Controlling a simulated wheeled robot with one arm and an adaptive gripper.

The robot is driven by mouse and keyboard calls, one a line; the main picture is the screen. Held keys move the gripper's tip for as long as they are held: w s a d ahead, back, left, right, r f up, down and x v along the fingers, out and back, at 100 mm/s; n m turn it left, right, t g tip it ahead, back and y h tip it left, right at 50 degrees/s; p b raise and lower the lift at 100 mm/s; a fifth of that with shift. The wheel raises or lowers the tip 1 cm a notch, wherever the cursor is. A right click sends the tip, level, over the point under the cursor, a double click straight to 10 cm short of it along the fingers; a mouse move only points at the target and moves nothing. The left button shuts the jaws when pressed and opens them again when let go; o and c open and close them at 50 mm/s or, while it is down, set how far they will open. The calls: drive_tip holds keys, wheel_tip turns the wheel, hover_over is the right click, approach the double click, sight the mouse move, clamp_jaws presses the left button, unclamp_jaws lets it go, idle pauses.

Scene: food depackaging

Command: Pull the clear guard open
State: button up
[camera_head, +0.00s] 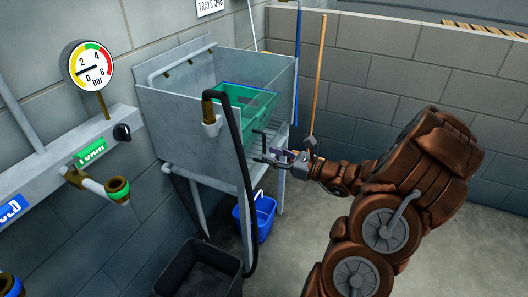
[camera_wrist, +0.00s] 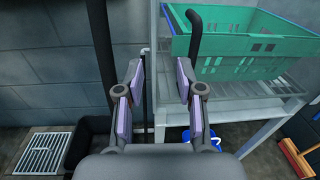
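The clear guard (camera_head: 284,84) is a see-through panel on the side of the grey metal wash station, facing my arm. It appears closed, and a green crate (camera_head: 246,102) shows through it. A dark bent bar, apparently its handle (camera_wrist: 195,38), stands upright in the wrist view, just beyond and above my right finger. My gripper (camera_head: 262,156) is in front of the station, below the guard. In the wrist view my gripper (camera_wrist: 160,80) is open, with nothing between its fingers. I cannot see any contact with the handle.
A black hose (camera_head: 239,150) hangs down the station's front. A dark bin (camera_head: 205,270) and a blue bucket (camera_head: 262,216) stand on the floor near it. A wooden-handled broom (camera_head: 318,72) leans at the back wall. The floor to the right (camera_head: 480,230) is clear.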

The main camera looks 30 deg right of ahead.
sight(264, 147)
drive_tip(key=shift+w+d+f+m+t+h+p, duration=0.15)
drive_tip(key=shift+w+d+f+m+h, duration=0.15)
drive_tip(key=shift+w, duration=0.85)
drive_tip(key=shift+w+d+f+m+t+h+p, duration=0.15)
drive_tip(key=shift+w+f+m+t+h, duration=0.15)
drive_tip(key=shift+w, duration=0.85)
drive_tip(key=shift+w+d+f+m+t+h+p, duration=0.15)
drive_tip(key=shift+w+m, duration=0.25)
drive_tip(key=shift+w, duration=0.75)
clamp_jaws()
